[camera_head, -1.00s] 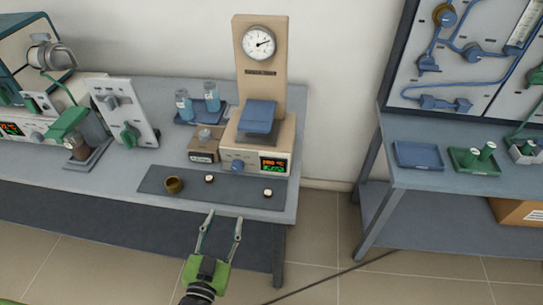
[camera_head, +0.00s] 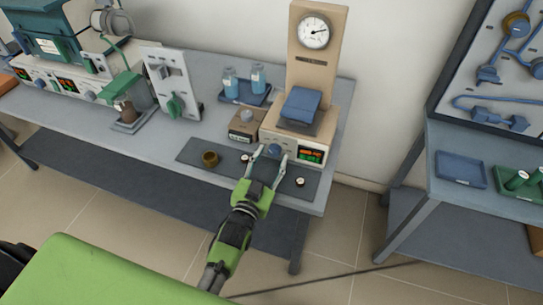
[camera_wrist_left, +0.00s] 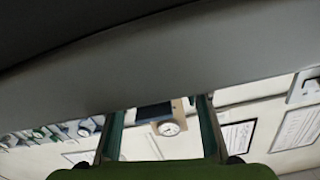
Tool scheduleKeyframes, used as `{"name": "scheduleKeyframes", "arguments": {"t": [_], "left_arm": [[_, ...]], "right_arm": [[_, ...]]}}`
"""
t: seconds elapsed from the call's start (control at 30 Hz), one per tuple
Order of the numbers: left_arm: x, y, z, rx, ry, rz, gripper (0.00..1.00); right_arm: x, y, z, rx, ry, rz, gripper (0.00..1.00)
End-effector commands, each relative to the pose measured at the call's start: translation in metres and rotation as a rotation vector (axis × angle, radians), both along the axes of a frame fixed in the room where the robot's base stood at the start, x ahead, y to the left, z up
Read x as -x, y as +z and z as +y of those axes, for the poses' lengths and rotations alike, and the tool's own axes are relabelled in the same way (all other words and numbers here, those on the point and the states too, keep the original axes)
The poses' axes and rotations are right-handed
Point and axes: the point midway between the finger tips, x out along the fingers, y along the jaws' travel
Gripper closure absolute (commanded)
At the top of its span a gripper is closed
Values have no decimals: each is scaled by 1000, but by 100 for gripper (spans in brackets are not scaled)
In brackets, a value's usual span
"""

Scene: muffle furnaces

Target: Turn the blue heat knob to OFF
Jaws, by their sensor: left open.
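The blue heat knob (camera_head: 274,148) is on the front panel of the beige press-like unit (camera_head: 318,70), left of a small display (camera_head: 311,154) with red and green figures. My left gripper (camera_head: 271,155) is open, with its two fingers spread just in front of the knob, one to each side in the picture. I cannot tell whether the fingers touch it. The knob's pointer is too small to read. My right gripper is not in view.
A small beige box (camera_head: 244,127) and a tray of blue bottles (camera_head: 244,92) stand left of the unit. A second bench (camera_head: 455,200) stands at the right, across a floor gap.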

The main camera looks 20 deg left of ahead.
Motion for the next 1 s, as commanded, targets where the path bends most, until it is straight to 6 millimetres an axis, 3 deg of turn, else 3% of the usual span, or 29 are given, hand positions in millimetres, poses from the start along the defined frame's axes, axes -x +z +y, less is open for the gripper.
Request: {"name": "scheduleKeyframes", "arguments": {"t": [0.37, 0.53, 1.0], "left_arm": [[-7, 0, 0, 0, 0, 1, 57], [-7, 0, 0, 0, 0, 1, 96], [-7, 0, 0, 77, -1, 5, 96]], "right_arm": [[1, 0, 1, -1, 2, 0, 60], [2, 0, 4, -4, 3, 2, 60], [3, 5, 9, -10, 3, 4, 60]]}}
